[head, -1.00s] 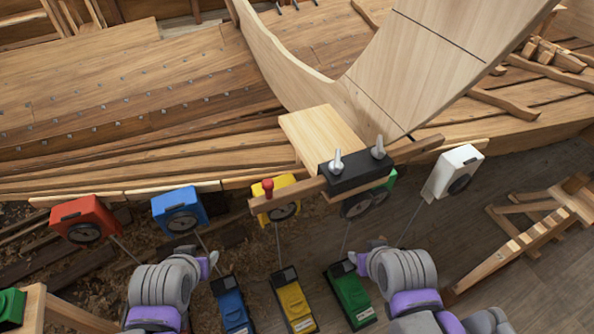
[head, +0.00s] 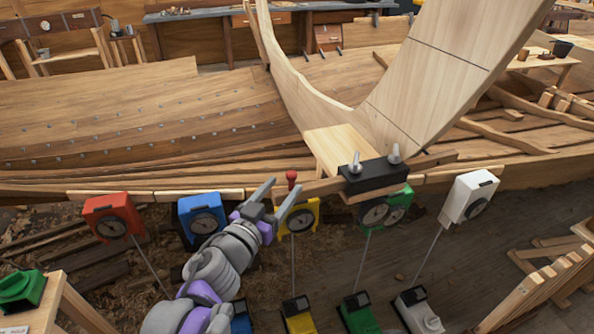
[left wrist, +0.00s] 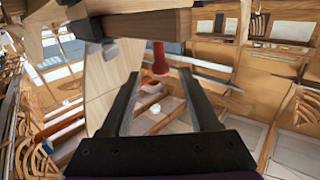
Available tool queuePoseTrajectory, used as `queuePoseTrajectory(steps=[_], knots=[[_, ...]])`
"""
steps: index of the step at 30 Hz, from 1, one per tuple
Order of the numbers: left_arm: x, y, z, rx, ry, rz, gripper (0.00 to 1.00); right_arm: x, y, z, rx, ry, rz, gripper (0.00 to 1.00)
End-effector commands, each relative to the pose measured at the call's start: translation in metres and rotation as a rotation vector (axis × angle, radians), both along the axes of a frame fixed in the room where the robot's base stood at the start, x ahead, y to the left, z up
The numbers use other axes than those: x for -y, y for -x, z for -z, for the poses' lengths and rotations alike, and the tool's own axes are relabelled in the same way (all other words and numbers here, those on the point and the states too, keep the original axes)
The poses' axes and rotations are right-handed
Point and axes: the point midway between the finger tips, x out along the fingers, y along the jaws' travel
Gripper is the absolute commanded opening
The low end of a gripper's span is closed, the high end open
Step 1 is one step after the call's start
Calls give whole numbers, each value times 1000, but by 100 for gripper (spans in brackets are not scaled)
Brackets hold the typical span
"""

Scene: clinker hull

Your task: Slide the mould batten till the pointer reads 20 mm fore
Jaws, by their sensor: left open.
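The mould batten (head: 322,185) is a wooden bar running left to right under a black clamp block (head: 375,178) with two silver wing nuts. A red knob (head: 291,178) stands at its left end. My left gripper (head: 285,187) is open, its fingers reaching up on either side of the knob in the head view. In the left wrist view the red knob (left wrist: 160,60) hangs beyond and between the open fingers (left wrist: 161,74), below the bar (left wrist: 140,25). Contact is not visible. No pointer reading is legible. My right gripper is out of view.
Red (head: 113,216), blue (head: 203,217), yellow (head: 300,216), green (head: 386,208) and white (head: 468,198) dial boxes line the hull's edge, with rods below several. A pale mould board (head: 430,60) rises behind the clamp. A wooden rack (head: 540,290) stands at lower right.

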Motion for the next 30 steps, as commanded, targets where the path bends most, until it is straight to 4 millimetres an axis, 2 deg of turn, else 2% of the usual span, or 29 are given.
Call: queuePoseTrajectory(steps=[6,12,18,26,27,30], knots=[[19,-37,-2,1,0,1,62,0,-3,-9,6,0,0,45],[31,-62,-2,1,0,-1,62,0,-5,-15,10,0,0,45],[37,-72,-1,0,0,-2,62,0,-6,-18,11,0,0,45],[37,-74,0,-1,0,-2,62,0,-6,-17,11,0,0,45],[37,-74,0,-1,0,-2,60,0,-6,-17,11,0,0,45],[37,-74,0,-1,0,-2,42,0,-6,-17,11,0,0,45]])
